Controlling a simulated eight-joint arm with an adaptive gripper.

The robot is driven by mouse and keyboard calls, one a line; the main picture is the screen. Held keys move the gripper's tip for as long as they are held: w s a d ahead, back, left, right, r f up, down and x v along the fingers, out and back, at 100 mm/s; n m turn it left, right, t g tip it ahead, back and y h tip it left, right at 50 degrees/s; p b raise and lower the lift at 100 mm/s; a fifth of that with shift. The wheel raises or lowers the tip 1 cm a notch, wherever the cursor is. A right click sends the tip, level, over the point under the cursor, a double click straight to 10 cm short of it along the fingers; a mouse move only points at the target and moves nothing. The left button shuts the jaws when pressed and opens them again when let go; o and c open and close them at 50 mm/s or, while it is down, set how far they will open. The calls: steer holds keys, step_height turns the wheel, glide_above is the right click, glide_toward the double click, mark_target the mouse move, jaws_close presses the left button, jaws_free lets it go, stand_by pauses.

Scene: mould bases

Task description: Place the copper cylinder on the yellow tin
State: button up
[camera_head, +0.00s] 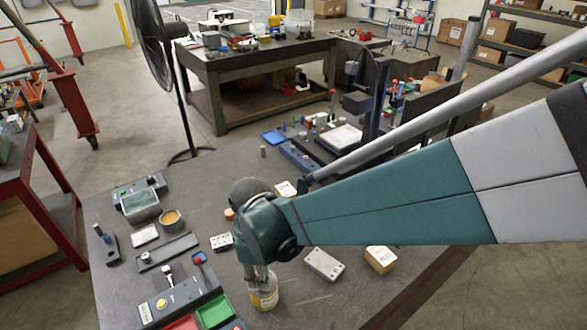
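My gripper (259,279) points down at the front of the workbench, directly over a round container with a yellow band (264,299), which may be the yellow tin. The fingers overlap the container's top, and I cannot tell whether they touch it or how far apart they are. A small copper-orange cylinder (229,214) stands on the bench behind and left of my gripper, partly beside my wrist. Farther left is a grey round tin (171,220) with an orange-yellow top.
A grey flat box (323,265) and a cardboard box (380,259) lie right of my gripper. A control box with a yellow button (178,298) and red and green trays (215,312) are at front left.

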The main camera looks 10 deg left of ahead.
steer(key=shift+f, duration=0.25)
steer(key=o, duration=1.1)
steer(key=shift+r, duration=0.3)
steer(key=shift+r, duration=5.9)
steer(key=shift+d, duration=0.15)
